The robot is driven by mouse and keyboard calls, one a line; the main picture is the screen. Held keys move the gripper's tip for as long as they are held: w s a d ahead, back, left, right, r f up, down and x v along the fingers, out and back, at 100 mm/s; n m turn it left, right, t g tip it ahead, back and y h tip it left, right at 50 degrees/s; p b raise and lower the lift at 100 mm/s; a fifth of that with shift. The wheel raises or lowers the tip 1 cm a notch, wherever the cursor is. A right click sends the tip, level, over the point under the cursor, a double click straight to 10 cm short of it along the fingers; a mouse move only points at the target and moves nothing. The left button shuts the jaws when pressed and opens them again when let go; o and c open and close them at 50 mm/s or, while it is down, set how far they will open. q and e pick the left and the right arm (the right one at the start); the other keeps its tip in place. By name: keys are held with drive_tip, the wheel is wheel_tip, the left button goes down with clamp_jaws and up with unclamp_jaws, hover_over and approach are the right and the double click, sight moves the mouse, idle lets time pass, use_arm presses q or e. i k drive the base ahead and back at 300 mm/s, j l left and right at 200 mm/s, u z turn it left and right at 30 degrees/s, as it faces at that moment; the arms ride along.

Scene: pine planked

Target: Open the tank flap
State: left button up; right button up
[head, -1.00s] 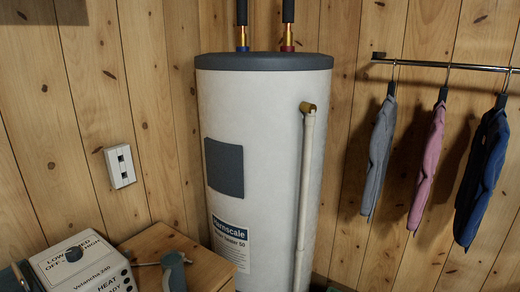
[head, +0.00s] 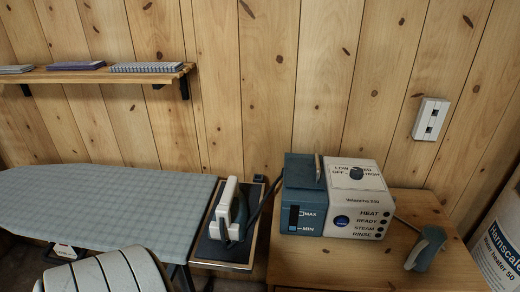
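The steam station (head: 355,200) stands on a wooden cabinet, with a white body marked with words and a knob on top. Its blue-grey water tank (head: 308,220) is on the left side, with MAX and MIN marks around a dark window. The tank's dark top (head: 300,171), where a flap would be, looks flat and closed, though its edges are hard to tell. A thin upright piece (head: 318,167) stands at its right edge. Neither of my grippers is in view.
An iron (head: 232,212) stands on a rest left of the tank, beside the ironing board (head: 100,205). A grey-blue handheld piece (head: 427,248) stands on the cabinet (head: 375,262) at right. A white ribbed object (head: 105,275) is at bottom left.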

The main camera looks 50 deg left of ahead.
sight(301, 173)
drive_tip(key=u, duration=1.2)
drive_tip(key=i+u, duration=0.2)
drive_tip(key=i+l, duration=0.05)
